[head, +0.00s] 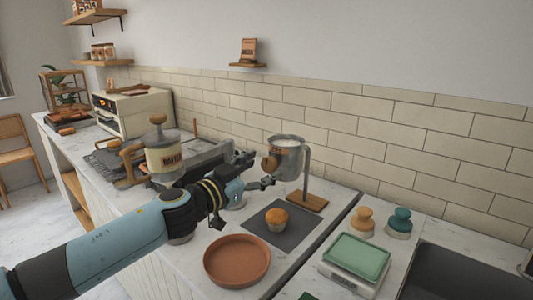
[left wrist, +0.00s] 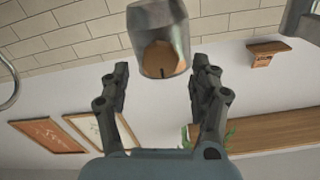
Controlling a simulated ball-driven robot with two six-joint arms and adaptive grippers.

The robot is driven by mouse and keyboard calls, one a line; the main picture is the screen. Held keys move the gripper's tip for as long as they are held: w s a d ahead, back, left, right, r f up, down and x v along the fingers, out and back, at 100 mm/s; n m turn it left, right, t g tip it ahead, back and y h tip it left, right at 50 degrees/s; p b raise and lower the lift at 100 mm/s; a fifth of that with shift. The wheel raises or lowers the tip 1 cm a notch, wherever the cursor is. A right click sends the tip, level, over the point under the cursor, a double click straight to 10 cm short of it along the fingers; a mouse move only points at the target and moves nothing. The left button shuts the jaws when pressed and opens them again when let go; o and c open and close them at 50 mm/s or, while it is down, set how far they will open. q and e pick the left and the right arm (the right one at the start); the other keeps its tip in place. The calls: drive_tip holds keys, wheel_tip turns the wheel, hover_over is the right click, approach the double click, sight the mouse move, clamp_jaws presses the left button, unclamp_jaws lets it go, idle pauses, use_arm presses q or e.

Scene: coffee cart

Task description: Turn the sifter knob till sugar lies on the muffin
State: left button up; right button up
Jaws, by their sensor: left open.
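The metal sifter (head: 289,157) hangs on a stand with a wooden foot (head: 307,201), and pale contents show at its top. Its round wooden knob (head: 269,163) faces my left gripper (head: 259,170). The left gripper is open, its fingers just short of the knob or beside it; I cannot tell contact. In the left wrist view, the knob (left wrist: 160,59) on the sifter (left wrist: 157,18) shows between the spread fingertips (left wrist: 160,74). The muffin (head: 276,219) sits on a dark grey mat below the sifter; its top looks plain orange-brown. My right gripper is out of view.
A terracotta plate (head: 237,262) lies in front of the mat (head: 298,236). A scale with a green tray (head: 357,256) and two knobbed tools, wooden (head: 362,224) and green (head: 399,222), stand right. A labelled grinder-like canister (head: 163,158) stands behind my left arm.

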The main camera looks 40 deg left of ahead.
sight(269, 165)
use_arm(q)
drive_tip(key=shift+w, duration=1.3)
drive_tip(key=c, duration=1.2)
drive_tip(key=shift+m, duration=0.4)
